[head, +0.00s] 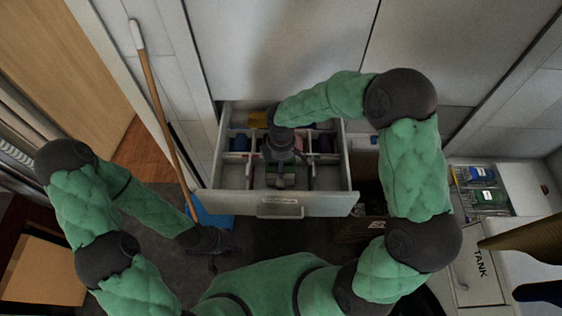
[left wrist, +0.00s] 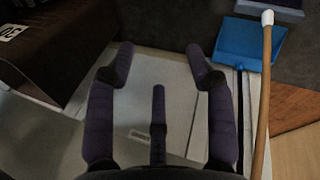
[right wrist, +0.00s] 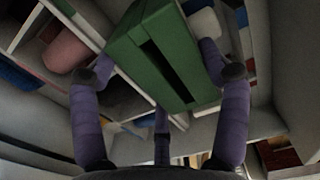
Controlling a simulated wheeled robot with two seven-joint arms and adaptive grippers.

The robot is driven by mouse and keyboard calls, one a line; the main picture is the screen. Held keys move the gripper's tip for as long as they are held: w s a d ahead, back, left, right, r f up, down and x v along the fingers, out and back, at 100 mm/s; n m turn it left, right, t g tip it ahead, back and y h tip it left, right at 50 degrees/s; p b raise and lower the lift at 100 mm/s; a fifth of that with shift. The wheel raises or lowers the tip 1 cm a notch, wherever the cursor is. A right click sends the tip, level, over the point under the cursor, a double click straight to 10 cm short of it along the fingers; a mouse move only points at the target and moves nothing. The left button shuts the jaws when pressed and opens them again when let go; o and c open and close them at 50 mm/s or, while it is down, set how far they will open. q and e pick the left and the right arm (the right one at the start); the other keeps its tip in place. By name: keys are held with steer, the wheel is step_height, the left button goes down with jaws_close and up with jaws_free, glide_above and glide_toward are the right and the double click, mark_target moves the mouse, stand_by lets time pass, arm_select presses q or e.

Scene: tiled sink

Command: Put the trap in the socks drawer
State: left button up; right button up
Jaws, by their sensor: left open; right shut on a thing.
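A green box with a dark slot (right wrist: 165,55), which looks like the trap, is between the fingers of my right gripper (right wrist: 158,68). In the head view my right gripper (head: 283,176) reaches down over the open white drawer (head: 232,203), mostly hiding the box. The right wrist view shows the box tilted above or among the drawer's compartments; I cannot tell whether it touches the bottom. The drawer's front label is too small to read. My left gripper (head: 214,252) is open and empty, low in front of the drawer to the left.
Dividers split the drawer, with rolled blue and pink items (right wrist: 62,50) in compartments. A wooden stick (head: 160,95) leans left of the drawer beside a blue dustpan (head: 212,219).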

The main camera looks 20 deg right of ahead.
steer(key=shift+f, duration=0.2)
steer(key=o, duration=1.6)
steer(key=shift+r, duration=0.15)
step_height(320, 180, up, 12)
steer(key=p, duration=0.4)
